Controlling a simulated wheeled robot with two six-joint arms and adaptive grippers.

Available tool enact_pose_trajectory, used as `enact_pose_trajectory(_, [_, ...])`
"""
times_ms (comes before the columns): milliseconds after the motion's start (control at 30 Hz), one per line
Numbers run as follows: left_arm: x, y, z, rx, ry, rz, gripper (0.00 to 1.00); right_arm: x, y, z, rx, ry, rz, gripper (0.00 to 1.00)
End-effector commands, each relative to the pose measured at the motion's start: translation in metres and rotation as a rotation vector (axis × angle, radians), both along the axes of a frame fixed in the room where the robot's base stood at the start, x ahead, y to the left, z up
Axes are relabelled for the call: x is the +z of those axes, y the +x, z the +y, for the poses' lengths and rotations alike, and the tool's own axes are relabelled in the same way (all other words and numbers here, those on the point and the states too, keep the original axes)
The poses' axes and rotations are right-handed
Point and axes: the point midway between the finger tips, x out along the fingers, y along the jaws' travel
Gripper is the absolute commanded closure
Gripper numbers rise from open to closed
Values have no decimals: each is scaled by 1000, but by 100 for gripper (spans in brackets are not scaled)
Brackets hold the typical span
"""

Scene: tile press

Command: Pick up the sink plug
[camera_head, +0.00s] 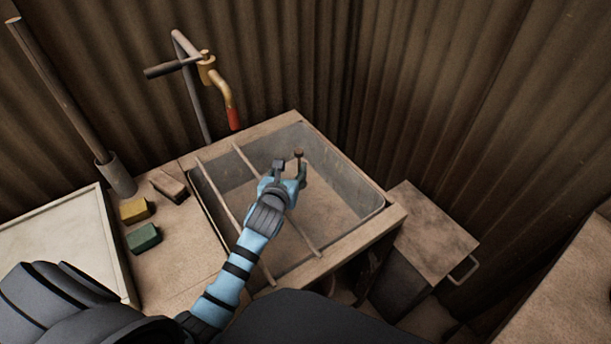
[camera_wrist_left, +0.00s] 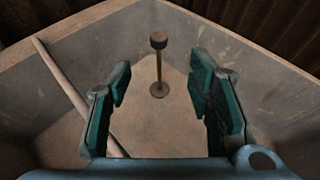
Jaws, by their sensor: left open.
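The sink plug (camera_wrist_left: 159,66) shows in the left wrist view as a thin upright rod with a dark brown knob on top and a small round base on the basin floor. In the head view its knob (camera_head: 298,153) shows just past my left gripper (camera_head: 290,168), which hides most of the rest. My left gripper, also in the left wrist view (camera_wrist_left: 163,85), is open and empty. Its teal fingers stand apart, with the plug between and beyond them, not touching. My right gripper is not in view.
The sink basin (camera_head: 352,180) has walls around the plug. Wooden bars (camera_head: 207,195) cross it, one close on the left in the wrist view (camera_wrist_left: 75,88). A tap (camera_head: 228,90) stands behind. Yellow (camera_head: 135,210) and green (camera_head: 143,238) blocks lie left of the basin.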

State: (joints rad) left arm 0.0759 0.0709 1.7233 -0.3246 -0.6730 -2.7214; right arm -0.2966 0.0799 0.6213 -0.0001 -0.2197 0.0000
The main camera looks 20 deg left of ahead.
Motion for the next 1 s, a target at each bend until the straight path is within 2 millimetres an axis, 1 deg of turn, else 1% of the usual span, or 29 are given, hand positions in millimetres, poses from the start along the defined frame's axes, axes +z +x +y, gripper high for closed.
enact_pose_trajectory(33, [-8, 9, 3, 1, 2, -1, 53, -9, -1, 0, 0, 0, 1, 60])
enact_pose_trajectory(100, [-17, 26, 7, 1, 2, -1, 53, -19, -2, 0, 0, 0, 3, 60])
enact_pose_trajectory(233, [-31, 57, 15, 1, 1, -1, 53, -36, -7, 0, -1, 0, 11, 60])
enact_pose_trajectory(300, [-35, 68, 18, 0, 0, -1, 53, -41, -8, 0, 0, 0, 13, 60])
enact_pose_trajectory(433, [-41, 83, 22, 0, 0, -1, 53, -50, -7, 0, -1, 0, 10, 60])
enact_pose_trajectory(600, [-55, 112, 29, 0, 0, -1, 53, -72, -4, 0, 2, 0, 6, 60])
enact_pose_trajectory(700, [-56, 120, 32, 0, 0, 0, 53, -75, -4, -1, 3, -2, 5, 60])
enact_pose_trajectory(867, [-53, 120, 31, -1, 0, 0, 53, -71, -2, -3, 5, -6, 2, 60])
enact_pose_trajectory(967, [-53, 120, 31, -1, 0, 0, 67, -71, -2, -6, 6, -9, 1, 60])
enact_pose_trajectory(1000, [-53, 120, 31, -1, 0, 0, 74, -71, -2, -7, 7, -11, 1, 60])
